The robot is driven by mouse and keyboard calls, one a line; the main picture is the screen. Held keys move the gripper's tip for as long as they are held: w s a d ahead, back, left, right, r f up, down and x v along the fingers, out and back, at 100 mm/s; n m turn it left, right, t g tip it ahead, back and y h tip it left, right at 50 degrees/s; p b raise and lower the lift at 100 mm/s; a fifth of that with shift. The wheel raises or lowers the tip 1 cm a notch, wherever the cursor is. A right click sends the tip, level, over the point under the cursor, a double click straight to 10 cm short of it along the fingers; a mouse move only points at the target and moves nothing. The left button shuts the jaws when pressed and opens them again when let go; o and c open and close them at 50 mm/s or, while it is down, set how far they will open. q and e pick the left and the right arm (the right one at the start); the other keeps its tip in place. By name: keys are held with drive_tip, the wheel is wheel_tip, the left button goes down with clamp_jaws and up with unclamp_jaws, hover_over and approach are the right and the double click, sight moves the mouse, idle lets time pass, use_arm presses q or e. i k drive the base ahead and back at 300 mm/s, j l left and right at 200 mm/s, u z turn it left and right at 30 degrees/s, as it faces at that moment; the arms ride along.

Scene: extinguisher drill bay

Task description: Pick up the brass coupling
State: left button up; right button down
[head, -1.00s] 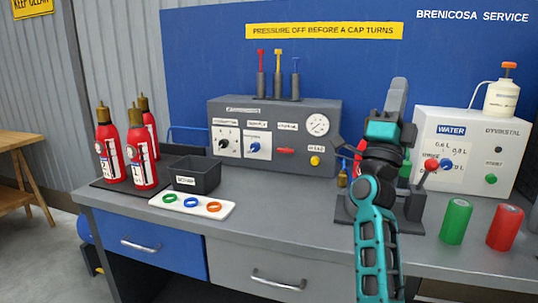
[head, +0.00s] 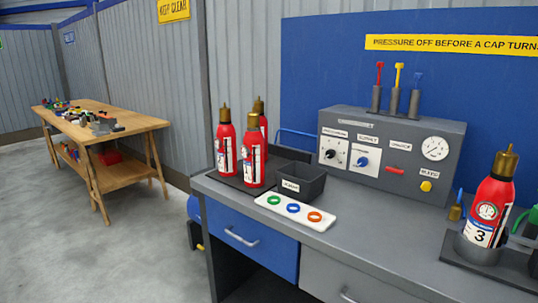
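A small brass-coloured piece (head: 456,212) stands on the grey bench, just left of the red extinguisher (head: 489,205) marked 3. A thin blue part rises above it. It may be the brass coupling, but it is too small to be sure. The extinguisher has a brass top and stands upright in a grey round holder (head: 478,252) on a dark base. Neither of my grippers is in view.
Several red extinguishers (head: 253,160) stand on a dark mat at the bench's left end. A black bin (head: 287,182) and a white tray with coloured rings (head: 327,222) are nearby. A grey gauge panel (head: 392,185) stands behind. A wooden table (head: 135,122) is far left.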

sight(456, 210)
drive_tip(key=z, duration=1.25)
